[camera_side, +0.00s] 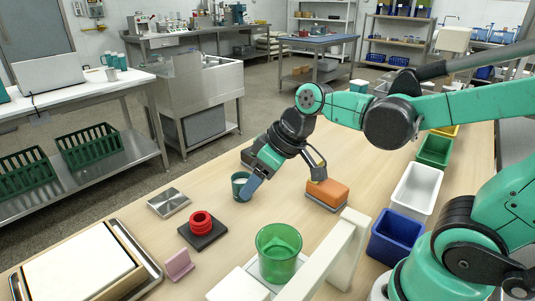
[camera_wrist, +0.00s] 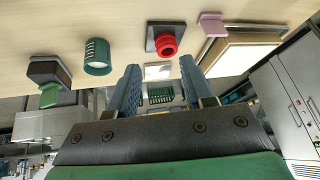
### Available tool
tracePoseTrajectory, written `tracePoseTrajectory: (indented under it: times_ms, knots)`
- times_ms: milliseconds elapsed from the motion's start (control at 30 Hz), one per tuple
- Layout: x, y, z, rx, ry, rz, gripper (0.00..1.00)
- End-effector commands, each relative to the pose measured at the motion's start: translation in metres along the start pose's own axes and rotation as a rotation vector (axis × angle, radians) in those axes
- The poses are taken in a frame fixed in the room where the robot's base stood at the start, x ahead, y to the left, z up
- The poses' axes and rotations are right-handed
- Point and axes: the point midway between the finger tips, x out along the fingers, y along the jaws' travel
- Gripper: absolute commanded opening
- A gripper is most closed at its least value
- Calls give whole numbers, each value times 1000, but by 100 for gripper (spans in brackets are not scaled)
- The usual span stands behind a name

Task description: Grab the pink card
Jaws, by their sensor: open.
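The pink card (camera_side: 179,265) stands in a small base on the table, near the front left in the side view. It also shows in the wrist view (camera_wrist: 212,24) at the upper right, beyond my right finger and apart from it. My gripper (camera_side: 252,188) is open, tilted downward over the middle of the table and well away from the card. In the wrist view its two blue fingers (camera_wrist: 159,75) are spread, with nothing held between them. In the side view the gripper partly covers a dark green cup (camera_side: 238,182).
Between gripper and card lie a red ringed piece (camera_side: 201,222) on a dark base and a silver plate (camera_side: 169,202). A framed white board (camera_side: 80,262) lies left of the card. A green glass (camera_side: 278,253), white frame (camera_side: 345,250) and orange block (camera_side: 327,192) stand to the right.

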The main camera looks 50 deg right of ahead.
Motion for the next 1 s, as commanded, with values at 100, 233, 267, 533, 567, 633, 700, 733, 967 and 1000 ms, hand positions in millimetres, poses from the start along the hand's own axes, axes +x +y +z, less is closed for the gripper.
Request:
tracePoseTrajectory:
  times_ms: [100,233,267,533,567,633,700,733,967,1000]
  knots:
    - [19,-9,-18,-129,-23,-160,46]
    - [42,-18,-32,-289,-2,-345,46]
    - [47,-20,-35,-329,11,-388,46]
    - [93,-32,-43,-685,245,-741,46]
    - [97,-33,-42,-720,279,-770,46]
    - [105,-35,-39,-794,355,-828,46]
    - [110,-36,-35,-852,420,-869,46]
    - [112,-36,-34,-871,445,-882,46]
    - [121,-45,-29,-934,519,-922,46]
    - [124,-49,-29,-934,519,-923,46]
